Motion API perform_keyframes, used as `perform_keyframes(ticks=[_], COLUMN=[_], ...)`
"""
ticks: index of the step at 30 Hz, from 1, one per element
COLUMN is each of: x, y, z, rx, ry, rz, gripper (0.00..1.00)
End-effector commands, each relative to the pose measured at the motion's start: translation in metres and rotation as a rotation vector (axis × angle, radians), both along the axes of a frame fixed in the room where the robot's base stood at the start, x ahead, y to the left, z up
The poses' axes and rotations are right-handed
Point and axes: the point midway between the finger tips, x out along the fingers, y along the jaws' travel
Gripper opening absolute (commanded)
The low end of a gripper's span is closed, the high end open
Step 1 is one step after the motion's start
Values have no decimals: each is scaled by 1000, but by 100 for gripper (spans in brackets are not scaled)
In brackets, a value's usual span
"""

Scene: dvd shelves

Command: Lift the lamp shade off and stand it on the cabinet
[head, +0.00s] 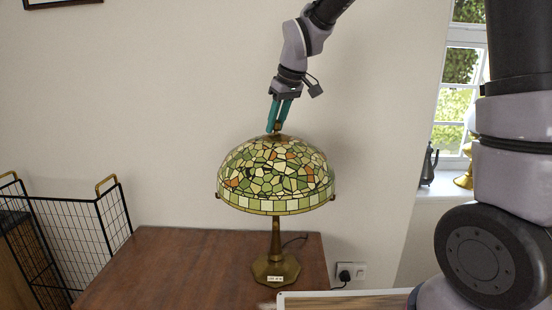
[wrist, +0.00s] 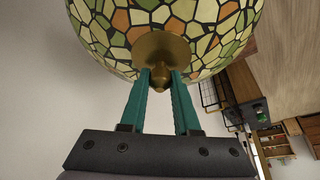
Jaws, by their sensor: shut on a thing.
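The lamp shade (head: 275,172) is a stained-glass dome in green, cream and orange. In the head view it sits at the top of the brass lamp base (head: 276,260), which stands upright on the brown wooden cabinet (head: 170,262). I cannot tell whether the shade still rests on the base. My gripper (head: 278,128) points down from above with teal fingers. It is shut on the brass finial at the top of the shade. The wrist view shows the finial (wrist: 158,85) between the fingertips, with the shade (wrist: 200,25) beyond it.
The cabinet top is clear to the left of the lamp. A black wire basket (head: 75,240) stands left of the cabinet. A wall socket (head: 350,272) with a plugged-in cord is at the right. A framed thing (head: 340,294) shows at the front edge, and a dark pot (head: 428,165) stands on the windowsill.

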Motion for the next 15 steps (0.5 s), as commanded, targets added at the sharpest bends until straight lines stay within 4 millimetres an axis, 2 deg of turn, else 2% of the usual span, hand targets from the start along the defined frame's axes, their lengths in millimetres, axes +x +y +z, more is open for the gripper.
perform_keyframes(ticks=[11, 15], x=[1, 2], y=[1, 1], z=[4, 14], rx=[2, 5], ry=[-6, -8], rz=[0, -1], gripper=[0, 0])
